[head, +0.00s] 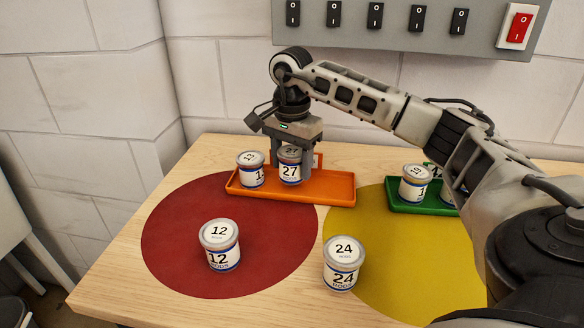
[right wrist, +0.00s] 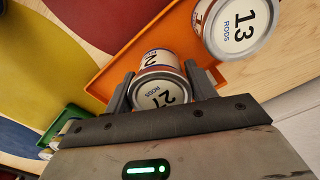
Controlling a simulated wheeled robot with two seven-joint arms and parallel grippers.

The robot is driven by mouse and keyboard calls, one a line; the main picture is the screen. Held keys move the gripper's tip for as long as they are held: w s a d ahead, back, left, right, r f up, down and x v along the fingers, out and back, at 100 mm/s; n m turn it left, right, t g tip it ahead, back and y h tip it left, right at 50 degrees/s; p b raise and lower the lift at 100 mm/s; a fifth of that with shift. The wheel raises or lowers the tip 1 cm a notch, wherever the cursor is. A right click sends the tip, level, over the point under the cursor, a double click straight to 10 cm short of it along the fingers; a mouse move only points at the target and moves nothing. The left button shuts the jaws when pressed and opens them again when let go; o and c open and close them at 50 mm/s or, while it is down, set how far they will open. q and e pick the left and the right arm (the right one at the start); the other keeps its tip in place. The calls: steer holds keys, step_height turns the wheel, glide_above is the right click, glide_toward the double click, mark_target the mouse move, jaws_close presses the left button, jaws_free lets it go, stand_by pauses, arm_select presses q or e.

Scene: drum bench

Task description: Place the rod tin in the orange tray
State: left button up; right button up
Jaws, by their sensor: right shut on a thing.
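A white-and-blue tin marked 27 (head: 290,172) is between the fingers of my right gripper (head: 293,160), at the orange tray (head: 325,188). In the right wrist view, tin 27 (right wrist: 160,88) has a finger on each side, with the orange tray (right wrist: 112,65) beneath. Tin 27 is upright inside the tray's outline; I cannot tell whether its base touches the floor. Tin 13 (head: 250,171) stands in the tray just left of it; its lid reads RODS in the right wrist view (right wrist: 239,27). My left gripper is not in view.
Tin 12 (head: 219,245) stands on the red circle (head: 175,235). Tin 24 (head: 343,265) stands near the yellow circle's (head: 400,260) left edge. A green tray (head: 405,207) holds tins, partly behind my right arm. The orange tray's right half is empty. A switch panel (head: 395,25) hangs on the wall.

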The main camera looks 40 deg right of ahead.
mark_target(292, 152)
steer(key=shift+f, duration=0.9)
steer(key=shift+s+f, duration=0.1)
steer(key=shift+f, duration=0.05)
steer(key=o, duration=1.1)
step_height(292, 152, up, 12)
steer(key=shift+r+p, duration=0.2)
steer(key=shift+p, duration=0.45)
steer(key=shift+f, duration=0.1)
